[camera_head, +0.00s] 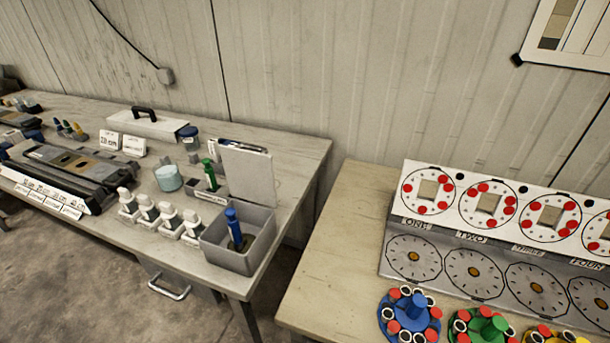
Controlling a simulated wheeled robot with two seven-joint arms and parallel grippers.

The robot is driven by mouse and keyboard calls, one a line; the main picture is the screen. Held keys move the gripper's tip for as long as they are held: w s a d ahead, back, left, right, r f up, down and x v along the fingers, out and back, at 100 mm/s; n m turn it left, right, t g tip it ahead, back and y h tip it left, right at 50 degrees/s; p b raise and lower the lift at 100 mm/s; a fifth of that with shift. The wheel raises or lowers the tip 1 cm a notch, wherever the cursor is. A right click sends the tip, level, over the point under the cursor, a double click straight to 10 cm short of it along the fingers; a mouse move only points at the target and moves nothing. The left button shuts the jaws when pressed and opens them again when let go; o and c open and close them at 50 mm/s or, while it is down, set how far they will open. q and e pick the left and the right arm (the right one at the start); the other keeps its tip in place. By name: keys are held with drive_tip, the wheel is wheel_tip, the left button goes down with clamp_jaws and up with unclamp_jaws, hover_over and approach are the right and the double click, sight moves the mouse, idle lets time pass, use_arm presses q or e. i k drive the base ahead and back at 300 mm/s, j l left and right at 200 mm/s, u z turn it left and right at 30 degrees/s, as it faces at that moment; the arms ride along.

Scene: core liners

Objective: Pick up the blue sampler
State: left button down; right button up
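A blue upright tool (234,229) with a dark lower end stands in an open grey box (262,252) at the front right corner of the left table. A second blue thing, a round base with a knob (414,314) and red, white and black round pieces around it, sits at the front of the right table, partly cut off by the lower edge. I cannot tell for sure which one is the sampler; neither is held. Neither of my grippers is in view.
Several white bottles (168,213) stand left of the grey box, with a green tool (209,174) behind. A panel with dials (474,269) stands on the right table (335,240). Green and yellow bases sit beside the blue one. A gap separates the tables.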

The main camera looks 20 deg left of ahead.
sight(234, 227)
drive_tip(key=u, duration=1.5)
